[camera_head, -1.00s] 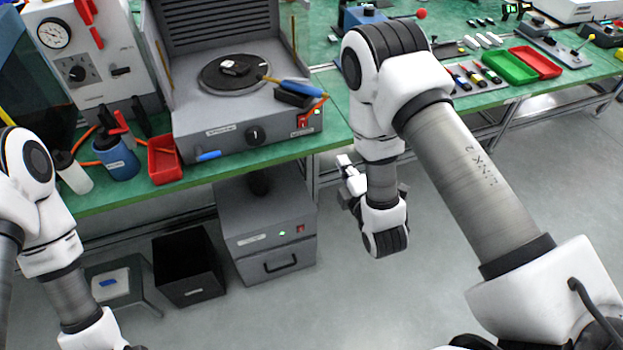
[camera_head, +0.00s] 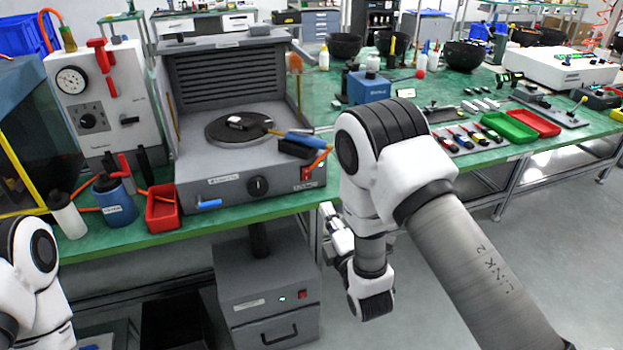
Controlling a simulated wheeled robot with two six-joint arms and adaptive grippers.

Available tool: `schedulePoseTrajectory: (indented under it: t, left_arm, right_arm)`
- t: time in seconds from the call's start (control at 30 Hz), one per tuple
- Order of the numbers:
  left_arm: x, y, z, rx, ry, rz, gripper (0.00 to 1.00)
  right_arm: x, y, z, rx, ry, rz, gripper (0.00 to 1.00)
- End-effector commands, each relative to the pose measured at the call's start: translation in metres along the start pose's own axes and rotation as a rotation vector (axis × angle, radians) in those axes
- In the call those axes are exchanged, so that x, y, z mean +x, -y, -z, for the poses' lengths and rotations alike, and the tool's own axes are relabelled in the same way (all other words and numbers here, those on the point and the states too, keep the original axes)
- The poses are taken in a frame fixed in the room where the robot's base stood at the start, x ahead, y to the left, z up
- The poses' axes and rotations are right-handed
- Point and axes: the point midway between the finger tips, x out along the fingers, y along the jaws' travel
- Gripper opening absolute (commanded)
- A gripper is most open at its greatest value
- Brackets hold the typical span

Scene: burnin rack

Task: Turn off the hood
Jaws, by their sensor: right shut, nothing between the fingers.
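The hood (camera_head: 215,190) is a grey box on the green bench, with a louvred back, a round dark plate, a front knob (camera_head: 257,187) and a red switch (camera_head: 307,173) at its front right corner. A grey unit (camera_head: 265,315) stands below it, joined by a dark duct, with a lit green lamp (camera_head: 283,299) and a red switch (camera_head: 302,294). My right gripper (camera_head: 329,214) is shut and empty, just off the bench's front edge, below and right of the hood's switch, touching nothing I can see. My left arm shows at the lower left; its gripper is out of view.
A tool with a blue handle (camera_head: 305,141) lies at the hood's right side. A red bin (camera_head: 162,208) and a blue bottle (camera_head: 115,203) stand left of it. Green and red trays (camera_head: 536,122) sit farther right. The floor at right is open.

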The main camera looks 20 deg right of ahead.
Motion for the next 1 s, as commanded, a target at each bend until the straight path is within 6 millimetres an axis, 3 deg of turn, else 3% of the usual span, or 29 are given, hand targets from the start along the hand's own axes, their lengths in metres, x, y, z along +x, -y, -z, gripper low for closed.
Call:
schedulePoseTrajectory:
  t: [0.3, 0.5, 1.0]
  left_arm:
    - [-0.011, 0.000, 0.000, 0.000, 0.000, 0.000, 1.00]
    - [-0.016, 0.000, 0.000, 0.000, 0.000, 0.000, 1.00]
    - [-0.011, 0.000, 0.000, 0.000, 0.000, 0.000, 1.00]
  right_arm:
    - [0.070, -0.003, 0.000, 0.001, 0.000, -0.004, 0.00]
    - [0.104, -0.001, 0.000, 0.000, 0.000, -0.001, 0.00]
    - [0.117, 0.001, 0.000, 0.000, 0.000, -0.002, 0.00]
